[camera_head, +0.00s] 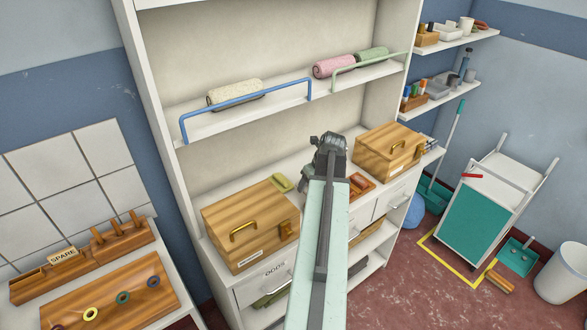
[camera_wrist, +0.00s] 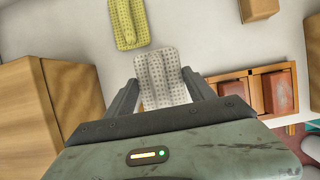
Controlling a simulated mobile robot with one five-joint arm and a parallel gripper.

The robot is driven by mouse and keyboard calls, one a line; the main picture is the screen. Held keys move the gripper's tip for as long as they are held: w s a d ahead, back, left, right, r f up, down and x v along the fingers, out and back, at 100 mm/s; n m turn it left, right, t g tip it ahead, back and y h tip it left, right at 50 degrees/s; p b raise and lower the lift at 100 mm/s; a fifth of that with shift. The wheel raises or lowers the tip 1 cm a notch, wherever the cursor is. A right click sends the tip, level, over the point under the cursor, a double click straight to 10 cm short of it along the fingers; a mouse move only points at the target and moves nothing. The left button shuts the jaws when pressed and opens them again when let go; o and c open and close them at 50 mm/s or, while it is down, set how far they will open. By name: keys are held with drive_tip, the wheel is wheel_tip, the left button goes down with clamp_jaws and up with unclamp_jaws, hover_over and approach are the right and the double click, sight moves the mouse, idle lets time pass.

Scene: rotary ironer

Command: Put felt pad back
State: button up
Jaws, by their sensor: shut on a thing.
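A pale grey dotted pad (camera_wrist: 163,82), which looks like the felt pad, is between the two fingers of my gripper (camera_wrist: 161,76) in the wrist view. The fingers press on its sides. In the head view my gripper (camera_head: 329,150) is over the cabinet counter, between two wooden boxes; the grey pad is hidden there. A yellow-green dotted pad (camera_head: 282,183) lies on the counter beside the left box; it also shows in the wrist view (camera_wrist: 128,22). A small wooden tray (camera_wrist: 262,70) with reddish blocks is right of the gripper.
A large wooden box (camera_head: 250,225) stands left and another box (camera_head: 388,150) right on the counter. Above is a shelf (camera_head: 290,104) with rolls behind blue and green rails. A side table with a wooden peg board (camera_head: 110,300) is at lower left, and a trolley (camera_head: 490,205) at right.

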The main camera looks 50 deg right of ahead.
drive_tip(key=shift+w+d, duration=0.15)
drive_tip(key=shift+w, duration=0.05)
drive_tip(key=w+d, duration=0.3)
drive_tip(key=d, duration=0.1)
drive_tip(key=w+d+f+b, duration=0.1)
drive_tip(key=w+d, duration=0.2)
drive_tip(key=d, duration=0.1)
drive_tip(key=w+d, duration=0.3)
drive_tip(key=d, duration=0.1)
drive_tip(key=shift+w+f, duration=0.2)
drive_tip(key=shift+w, duration=0.1)
wheel_tip(320, 180, down, 4)
drive_tip(key=b, duration=0.4)
drive_tip(key=shift+w+d, duration=0.15)
drive_tip(key=shift+r, duration=0.25)
drive_tip(key=shift+f, duration=0.15)
drive_tip(key=o, duration=1.2)
